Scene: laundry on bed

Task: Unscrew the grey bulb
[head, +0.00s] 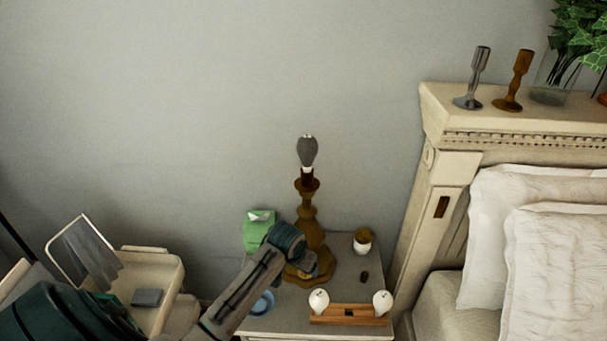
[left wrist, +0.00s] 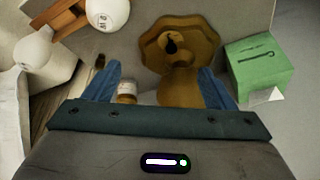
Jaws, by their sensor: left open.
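The grey bulb (head: 307,151) stands upright in the top of a brown turned-wood lamp (head: 308,213) on the nightstand. My left gripper (head: 308,262) is in front of the lamp's lower part, well below the bulb; its fingers are partly hidden by the wrist. In the left wrist view the fingers (left wrist: 158,84) are apart and empty, with the lamp stem (left wrist: 178,88) showing between and beyond them. I cannot tell whether they touch it. The grey bulb does not show in that view. My right gripper is not in view.
Two white bulbs (head: 319,301) (head: 381,302) sit in a wooden holder (head: 349,316) at the nightstand's front. A green tissue box (head: 258,229) stands left of the lamp, a small pot (head: 363,242) right. The bed headboard (head: 437,120) rises at right. The air around the bulb is clear.

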